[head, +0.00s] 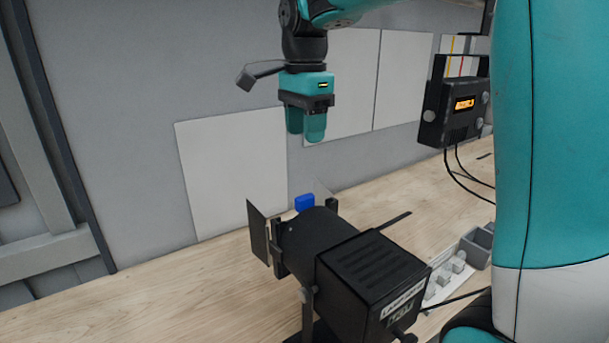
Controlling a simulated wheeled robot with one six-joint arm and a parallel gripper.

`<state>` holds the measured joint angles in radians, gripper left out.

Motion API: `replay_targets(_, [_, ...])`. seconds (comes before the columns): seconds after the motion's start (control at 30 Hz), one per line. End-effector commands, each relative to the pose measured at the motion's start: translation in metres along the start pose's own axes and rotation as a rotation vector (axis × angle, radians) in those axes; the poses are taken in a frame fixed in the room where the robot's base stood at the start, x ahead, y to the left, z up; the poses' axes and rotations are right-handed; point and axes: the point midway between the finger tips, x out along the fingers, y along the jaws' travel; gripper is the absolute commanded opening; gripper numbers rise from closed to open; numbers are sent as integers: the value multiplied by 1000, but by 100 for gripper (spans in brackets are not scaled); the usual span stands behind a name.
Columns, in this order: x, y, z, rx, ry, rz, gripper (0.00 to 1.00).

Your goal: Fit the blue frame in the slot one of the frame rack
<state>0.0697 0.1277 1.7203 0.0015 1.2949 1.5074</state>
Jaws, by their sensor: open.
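My gripper (305,134) hangs with its teal fingers pointing down, open and empty. It is in the air above the wooden bench, well above a small blue piece (304,202). The blue piece shows just behind a black stage lamp, and its lower part is hidden, so I cannot tell whether it is the blue frame or what it rests on. I cannot make out the frame rack or its slot one for certain; the lamp covers much of the bench.
The black lamp (368,272) with side flaps stands in front on the wooden bench (160,296). A black device with an orange display (463,104) and cables is at the right. A grey bin (477,247) and small grey blocks (447,271) lie right. The bench's left is clear.

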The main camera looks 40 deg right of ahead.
Motion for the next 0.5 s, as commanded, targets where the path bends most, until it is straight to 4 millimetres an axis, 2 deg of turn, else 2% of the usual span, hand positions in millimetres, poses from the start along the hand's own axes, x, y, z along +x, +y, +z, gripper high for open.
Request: replay_targets(0.5, [105, 1, 0, -5, -1, 4, 49])
